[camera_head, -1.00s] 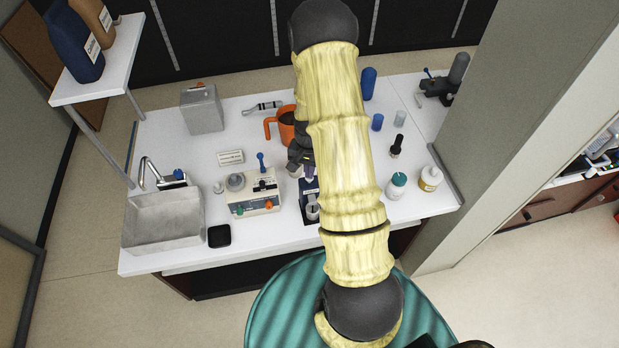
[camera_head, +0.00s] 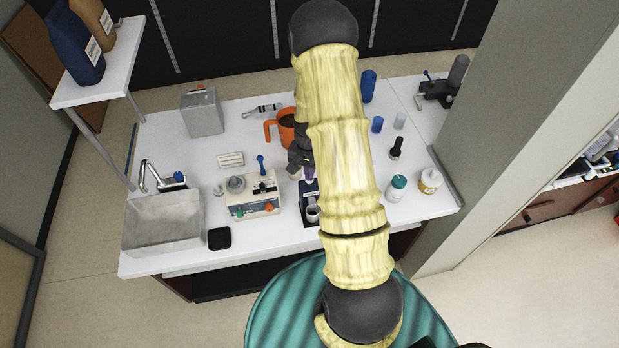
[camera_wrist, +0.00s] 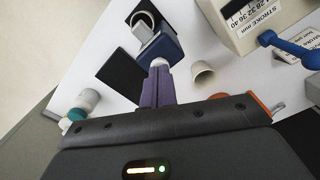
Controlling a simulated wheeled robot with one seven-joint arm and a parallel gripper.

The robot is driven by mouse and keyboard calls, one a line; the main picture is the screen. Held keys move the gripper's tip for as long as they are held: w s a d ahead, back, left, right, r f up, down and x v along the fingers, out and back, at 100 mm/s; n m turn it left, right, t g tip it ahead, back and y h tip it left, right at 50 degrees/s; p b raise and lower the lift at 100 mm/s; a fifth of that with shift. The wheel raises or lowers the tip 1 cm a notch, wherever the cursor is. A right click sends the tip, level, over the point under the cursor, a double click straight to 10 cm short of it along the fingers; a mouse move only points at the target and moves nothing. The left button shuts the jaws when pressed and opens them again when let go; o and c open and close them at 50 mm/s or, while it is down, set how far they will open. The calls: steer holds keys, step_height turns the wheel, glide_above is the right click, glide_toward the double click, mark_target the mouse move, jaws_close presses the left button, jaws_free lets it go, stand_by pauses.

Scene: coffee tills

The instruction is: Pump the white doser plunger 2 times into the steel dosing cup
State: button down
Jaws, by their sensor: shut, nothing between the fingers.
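The blue doser (camera_wrist: 162,46) stands on a dark base (camera_wrist: 122,76) in the wrist view. Its white plunger (camera_wrist: 158,63) is right at the tips of my gripper (camera_wrist: 158,72). The purple fingers are shut with nothing between them. I cannot tell whether the tips touch the plunger or sit just above it. The steel dosing cup (camera_wrist: 141,21) stands at the far side of the doser. In the head view, the cup (camera_head: 312,212) is on the front of the dark base (camera_head: 307,193). My gripper (camera_head: 309,173) is above its rear there, partly hidden by my arm.
A beige machine (camera_head: 252,196) with a blue lever stands just left of the doser. A small cream cup (camera_wrist: 202,74) is close beside my fingers. An orange jug (camera_head: 286,130) stands behind. Bottles (camera_head: 396,187) are to the right, a sink (camera_head: 163,220) to the left.

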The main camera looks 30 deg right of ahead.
steer(key=shift+r+p, duration=1.1)
steer(key=shift+r, duration=0.7)
steer(key=shift+f+b, duration=0.3)
steer(key=shift+f, duration=0.05)
steer(key=shift+f, duration=0.35)
steer(key=shift+f+b, duration=0.7)
steer(key=shift+b, duration=0.05)
steer(key=shift+f+b, duration=0.9)
steer(key=shift+f, duration=0.3)
steer(key=shift+r, duration=0.2)
steer(key=shift+r+p, duration=1.8)
steer(key=shift+r, duration=0.6)
